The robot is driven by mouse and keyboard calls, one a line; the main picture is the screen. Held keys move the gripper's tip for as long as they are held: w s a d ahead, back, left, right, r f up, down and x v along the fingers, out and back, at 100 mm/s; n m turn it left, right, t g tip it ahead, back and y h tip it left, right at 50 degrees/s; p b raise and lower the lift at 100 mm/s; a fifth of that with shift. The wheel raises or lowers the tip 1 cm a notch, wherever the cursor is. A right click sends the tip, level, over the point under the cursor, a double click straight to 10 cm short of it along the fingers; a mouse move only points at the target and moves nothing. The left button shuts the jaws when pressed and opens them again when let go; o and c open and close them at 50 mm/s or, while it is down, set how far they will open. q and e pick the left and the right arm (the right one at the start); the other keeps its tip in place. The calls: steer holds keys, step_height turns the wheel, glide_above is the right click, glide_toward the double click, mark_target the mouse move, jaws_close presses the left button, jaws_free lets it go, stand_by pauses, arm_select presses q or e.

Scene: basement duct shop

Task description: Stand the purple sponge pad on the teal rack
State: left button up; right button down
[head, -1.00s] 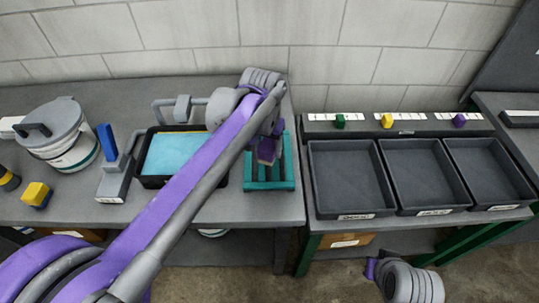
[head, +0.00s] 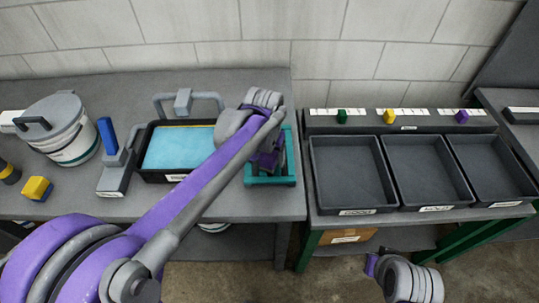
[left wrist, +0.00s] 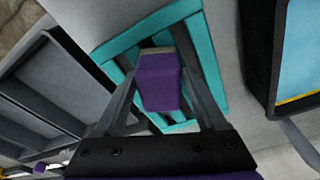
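The purple sponge pad (left wrist: 160,82) is between the two fingers of my left gripper (left wrist: 162,88) in the left wrist view, with a pale strip along its far edge. The fingers press on its sides. The teal rack (left wrist: 208,62), a slatted frame, lies beyond the pad in that view. In the head view my left gripper (head: 266,163) is over the teal rack (head: 290,168), and my arm hides much of the rack. I cannot tell whether the pad touches the rack. My right arm shows at the bottom right of the head view, but its fingers cannot be made out.
A black tub (head: 150,178) with blue contents stands left of the rack. Further left are a grey tool with a blue handle (head: 107,136), a lidded bucket (head: 62,128) and a yellow block (head: 37,188). Several dark trays (head: 357,211) stand on the bench to the right.

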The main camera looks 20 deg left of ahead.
mark_target(267, 158)
arm_select(q)
steer(key=shift+o, duration=0.7)
steer(key=shift+r, duration=0.3)
step_height(267, 158, up, 11)
steer(key=s+p, duration=0.1)
steer(key=s, duration=0.1)
steer(key=s+a+f+t, duration=0.1)
steer(key=s+f, duration=0.3)
steer(key=s, duration=0.2)
steer(key=s+a+f+n+t, duration=0.1)
steer(key=s+a+f, duration=0.1)
steer(key=s+f, duration=0.3)
steer(key=s+a+f+t, duration=0.1)
steer(key=s+a+f, duration=0.1)
steer(key=s+f, duration=0.2)
steer(key=shift+s+f+t, duration=0.2)
steer(key=shift+s+t, duration=0.1)
steer(key=shift+s, duration=1.15)
